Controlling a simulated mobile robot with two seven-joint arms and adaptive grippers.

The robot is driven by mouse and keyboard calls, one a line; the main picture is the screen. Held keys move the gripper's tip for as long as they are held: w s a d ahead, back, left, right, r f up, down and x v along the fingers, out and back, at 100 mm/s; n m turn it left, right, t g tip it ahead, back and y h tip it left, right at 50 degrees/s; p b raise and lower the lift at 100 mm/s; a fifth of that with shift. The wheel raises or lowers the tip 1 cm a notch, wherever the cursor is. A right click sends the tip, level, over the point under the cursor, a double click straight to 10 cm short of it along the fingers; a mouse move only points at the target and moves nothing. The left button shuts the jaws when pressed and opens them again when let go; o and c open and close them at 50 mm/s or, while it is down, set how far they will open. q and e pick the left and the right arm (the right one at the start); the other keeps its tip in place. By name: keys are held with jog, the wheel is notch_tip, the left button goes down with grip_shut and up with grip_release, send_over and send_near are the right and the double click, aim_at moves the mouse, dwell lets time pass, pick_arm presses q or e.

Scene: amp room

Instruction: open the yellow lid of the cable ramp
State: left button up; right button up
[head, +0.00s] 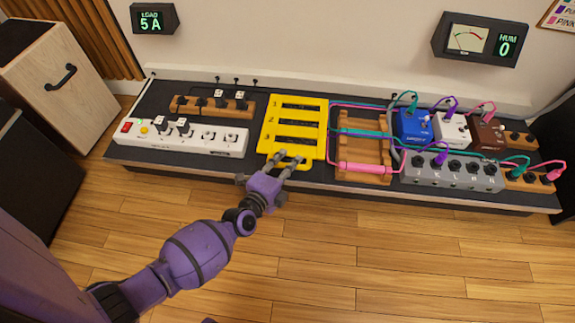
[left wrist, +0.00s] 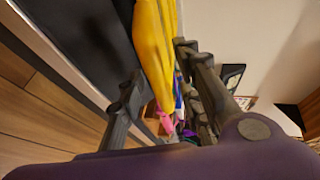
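The yellow lid (head: 293,128) of the cable ramp is slotted, marked with numbers, and lies at the middle of the dark board. My left gripper (head: 287,162) is at the lid's front edge, fingers apart near a small yellow tab. In the left wrist view the yellow lid (left wrist: 156,50) passes beside and behind the fingers of my left gripper (left wrist: 160,95). A gap shows between the nearer left finger and the yellow, so the gripper looks open. Whether the other fingers touch the lid cannot be told. My right gripper is not in view.
A white power strip (head: 180,135) and a wooden plug holder (head: 213,105) stand left of the lid. A wooden cable rack (head: 363,147), several pedals and a grey box (head: 452,172) stand to the right. Wooden floor in front is clear.

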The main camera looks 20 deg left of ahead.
pick_arm(q)
jog(key=shift+c, duration=0.5)
grip_shut()
